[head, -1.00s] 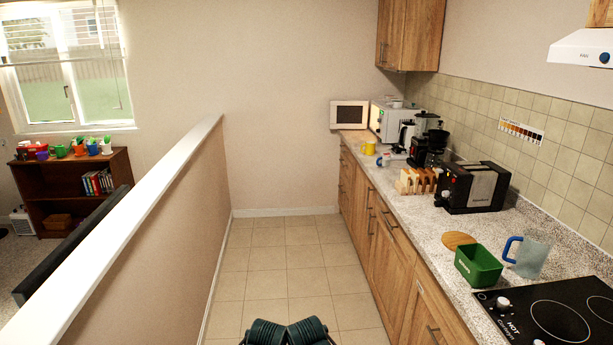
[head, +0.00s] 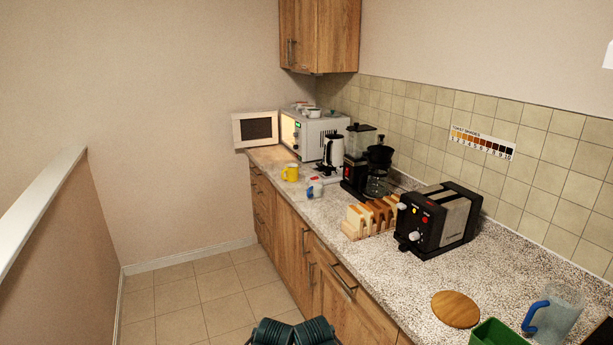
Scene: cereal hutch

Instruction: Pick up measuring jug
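A clear measuring jug (head: 563,314) with a blue handle stands upright on the speckled counter at the lower right, beside a green open box (head: 497,333). The box is cut off by the bottom edge of the picture. A smaller pale item with a blue part (head: 314,188) sits farther back on the counter; I cannot tell what it is. Neither of my grippers is in view. Only dark green parts of my own body show at the bottom centre.
A round wooden board (head: 456,309) lies left of the jug. A black toaster (head: 438,220), a toast rack (head: 370,216), a coffee maker (head: 378,172), a yellow mug (head: 291,173) and an open microwave (head: 312,136) stand along the counter. The tiled floor (head: 190,300) is clear.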

